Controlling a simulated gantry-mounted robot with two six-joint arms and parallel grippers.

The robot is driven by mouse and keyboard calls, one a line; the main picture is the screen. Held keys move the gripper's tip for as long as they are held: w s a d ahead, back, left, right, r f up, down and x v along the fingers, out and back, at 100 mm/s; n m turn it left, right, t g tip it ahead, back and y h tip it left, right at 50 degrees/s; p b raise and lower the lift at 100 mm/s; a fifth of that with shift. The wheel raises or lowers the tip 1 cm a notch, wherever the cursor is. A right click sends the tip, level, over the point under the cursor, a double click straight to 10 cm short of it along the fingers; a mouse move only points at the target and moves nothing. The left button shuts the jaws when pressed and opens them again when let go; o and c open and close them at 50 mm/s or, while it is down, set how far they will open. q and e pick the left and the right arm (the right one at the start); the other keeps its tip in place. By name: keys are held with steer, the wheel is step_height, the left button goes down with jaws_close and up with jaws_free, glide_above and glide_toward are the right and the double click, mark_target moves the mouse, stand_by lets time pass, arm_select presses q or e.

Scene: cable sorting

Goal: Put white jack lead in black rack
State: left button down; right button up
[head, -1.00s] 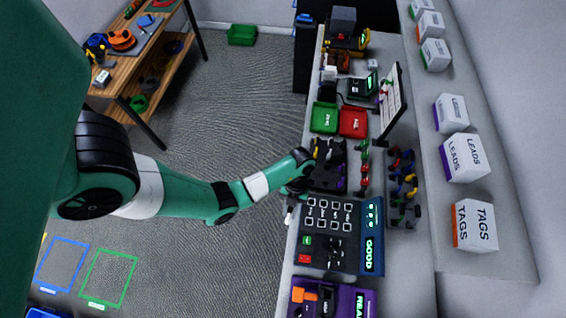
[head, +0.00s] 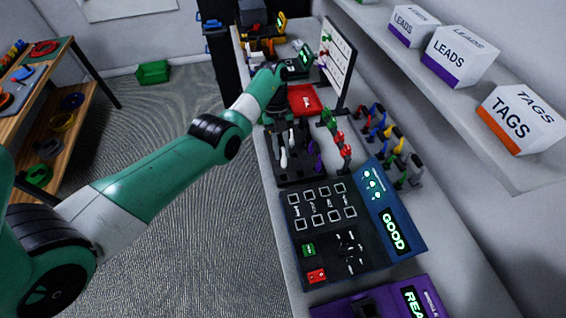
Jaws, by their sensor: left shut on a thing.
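The black rack (head: 290,178) lies on the bench, between the red tray and the blue tester. A purple lead (head: 317,158) stands in it on the right side. My left gripper (head: 283,134) is over the left part of the rack, pointing down and shut on the white jack lead (head: 283,157). The white lead hangs roughly upright from it. I cannot tell whether its lower end touches the rack. My forearm and the dark jaws hide part of the rack's far side. My right gripper is not in view.
The blue tester (head: 345,232) with a lit GOOD display stands nearer. A red tray (head: 303,101) is beyond the rack. Red and green leads (head: 336,140) and a rack of coloured leads (head: 392,143) stand to the right. A purple device (head: 375,300) is at the bottom.

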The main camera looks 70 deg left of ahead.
arm_select(q)
step_height(320, 180, down, 5)
steer(key=b, duration=0.5)
steer(key=shift+f, duration=0.2)
steer(key=shift+f+b, duration=0.1)
steer(key=shift+b, duration=0.2)
stand_by(0.8)
steer(key=shift+f+b, duration=0.3)
steer(key=shift+f+b, duration=0.45)
stand_by(0.9)
steer(key=c, duration=0.7)
jaws_free()
steer(key=shift+o, duration=0.2)
